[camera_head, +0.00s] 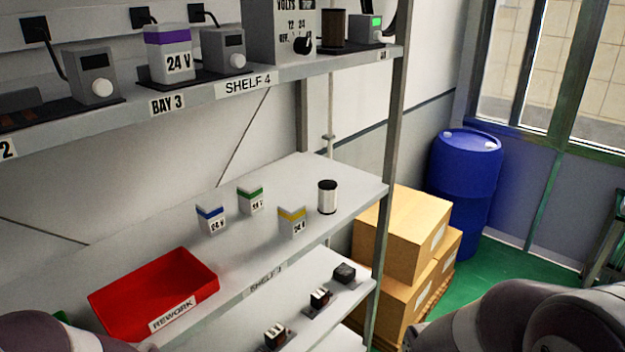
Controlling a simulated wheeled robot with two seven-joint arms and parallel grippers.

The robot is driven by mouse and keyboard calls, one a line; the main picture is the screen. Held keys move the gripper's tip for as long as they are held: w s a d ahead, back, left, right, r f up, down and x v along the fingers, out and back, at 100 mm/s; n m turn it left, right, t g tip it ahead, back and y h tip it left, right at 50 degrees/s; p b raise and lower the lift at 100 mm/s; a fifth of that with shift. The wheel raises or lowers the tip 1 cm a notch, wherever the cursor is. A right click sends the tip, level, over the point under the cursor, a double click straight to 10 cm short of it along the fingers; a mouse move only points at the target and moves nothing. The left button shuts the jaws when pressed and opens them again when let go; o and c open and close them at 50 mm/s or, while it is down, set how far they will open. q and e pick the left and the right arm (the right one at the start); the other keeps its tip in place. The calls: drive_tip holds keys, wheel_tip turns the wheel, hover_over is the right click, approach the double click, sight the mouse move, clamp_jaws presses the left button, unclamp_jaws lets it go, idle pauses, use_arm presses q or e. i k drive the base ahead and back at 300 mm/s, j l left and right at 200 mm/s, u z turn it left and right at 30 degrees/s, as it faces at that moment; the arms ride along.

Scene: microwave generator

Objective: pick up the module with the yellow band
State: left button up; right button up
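The module with the yellow band (292,222) is a small white block with a printed label. It stands upright on the middle shelf, left of and in front of a metal cylinder (327,197). A similar module with a blue band (211,219) and one with a green band (251,200) stand to its left, apart from it. Parts of my arms show at the bottom left and bottom right corners. Neither gripper is in view.
A red tray labelled REWORK (135,289) sits at the left of the middle shelf (345,178). The upper shelf (215,92) above holds chargers and a purple-banded module (169,54). A rack post (386,165) stands right of the modules, with cardboard boxes (402,232) beyond.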

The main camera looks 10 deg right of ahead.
sight(291, 213)
drive_tip(key=i+l+u, duration=0.2)
drive_tip(key=u, duration=0.25)
drive_tip(key=i+l+u, duration=0.25)
drive_tip(key=u, duration=0.15)
drive_tip(key=i+l+u, duration=0.15)
drive_tip(key=l+u, duration=0.3)
drive_tip(key=j, duration=0.1)
